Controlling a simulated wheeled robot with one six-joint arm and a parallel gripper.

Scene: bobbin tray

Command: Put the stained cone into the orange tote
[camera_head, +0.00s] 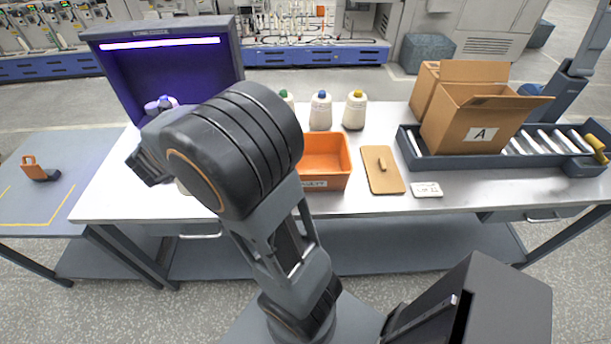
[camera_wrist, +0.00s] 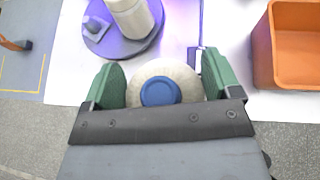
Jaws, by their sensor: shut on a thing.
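My gripper (camera_wrist: 163,84) is shut on a cream yarn cone (camera_wrist: 140,78) with a blue top, seen from above between the green finger pads. No stain shows on the part in view, and I cannot tell whether its base touches the table. Another pale cone (camera_wrist: 131,16) stands on a round purple-lit plate just beyond; its top is cut off. The orange tote (camera_head: 326,160) sits on the table right of my arm, and its edge shows at the right of the wrist view (camera_wrist: 262,60). The tote looks empty where visible. My arm hides most of the gripper in the head view.
Cones with green, blue (camera_head: 320,112) and yellow (camera_head: 355,110) tops stand behind the tote. A dark lamp booth (camera_head: 218,62) is at the back left. A tan board (camera_head: 382,170), white label and cardboard box (camera_head: 470,120) are right of the tote.

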